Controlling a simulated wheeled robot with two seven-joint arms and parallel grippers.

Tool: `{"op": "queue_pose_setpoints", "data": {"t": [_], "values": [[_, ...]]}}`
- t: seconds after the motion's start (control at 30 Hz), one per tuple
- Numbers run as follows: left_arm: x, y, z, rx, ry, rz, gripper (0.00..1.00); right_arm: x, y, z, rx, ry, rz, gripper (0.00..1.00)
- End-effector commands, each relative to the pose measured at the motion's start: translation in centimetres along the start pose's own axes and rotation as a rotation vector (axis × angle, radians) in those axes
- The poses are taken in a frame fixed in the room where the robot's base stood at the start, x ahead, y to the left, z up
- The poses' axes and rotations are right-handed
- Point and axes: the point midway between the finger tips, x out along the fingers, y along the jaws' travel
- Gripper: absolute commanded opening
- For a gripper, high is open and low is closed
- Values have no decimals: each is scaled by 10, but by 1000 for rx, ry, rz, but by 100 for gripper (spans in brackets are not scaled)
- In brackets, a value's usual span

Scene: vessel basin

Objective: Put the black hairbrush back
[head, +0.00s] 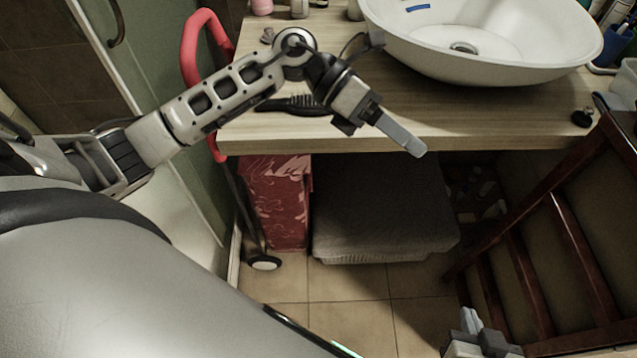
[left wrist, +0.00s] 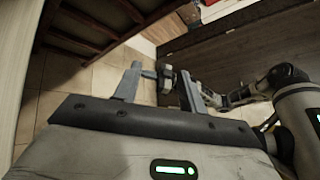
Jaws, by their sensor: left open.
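The black hairbrush (head: 290,108) lies on the wooden countertop (head: 480,115), near its front left edge. Its bristles point up, and my left wrist covers its right end. My left gripper (head: 408,140) is to the right of the brush, over the counter's front edge, and not touching it. In the left wrist view the left gripper's two fingers (left wrist: 160,70) are spread apart with nothing held between them. My right gripper (head: 470,322) shows only partly at the bottom of the head view, low over the floor and away from the brush. Its opening is unclear.
A white vessel basin (head: 480,50) stands at the back right of the counter. A small black object (head: 582,118) sits at the counter's right end. A red curved handle (head: 190,60) rises at the left. A dark wooden chair (head: 560,240) stands at the right. Bare counter lies below the basin.

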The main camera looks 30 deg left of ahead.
Motion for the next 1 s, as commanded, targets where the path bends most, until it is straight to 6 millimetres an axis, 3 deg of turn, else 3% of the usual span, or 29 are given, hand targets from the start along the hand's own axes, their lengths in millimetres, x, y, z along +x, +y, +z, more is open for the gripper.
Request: {"op": "queue_pose_setpoints", "data": {"t": [0.03, 0.1, 0.17, 0.23, 0.27, 0.33, 0.4, 0.5, 0.6, 0.7, 1.0], "values": [[19, -18, 6, -164, -202, -132, 41, 0, 0, 0, 2, 0, 0, 0], [23, -26, 20, -429, -482, -275, 41, 0, 0, -1, 2, 1, 0, 0], [15, -18, 24, -692, -714, -371, 41, -1, 0, -1, 2, 1, 0, 0], [0, 9, 10, -1037, -971, -449, 41, -1, 0, -2, 2, 2, 0, 0], [-5, 23, -3, -1193, -1074, -470, 41, -1, 0, -2, 1, 2, 0, 0], [-14, 56, -49, -1560, -1291, -494, 41, -1, 0, -2, 1, 2, 0, 0], [-13, 78, -106, -1895, -1460, -483, 41, -1, 0, -2, 1, 2, 0, 0], [-4, 88, -173, -2244, -1603, -444, 41, -1, 0, -2, 1, 2, 0, 0], [6, 85, -217, -2464, -1673, -405, 41, -1, 0, -2, -1, 2, 0, 0], [11, 81, -237, -2570, -1702, -381, 41, -1, 1, -2, -4, 2, 0, 0], [12, 80, -242, -2595, -1706, -371, 41, 0, 3, -4, -12, 7, 1, 0]]}}
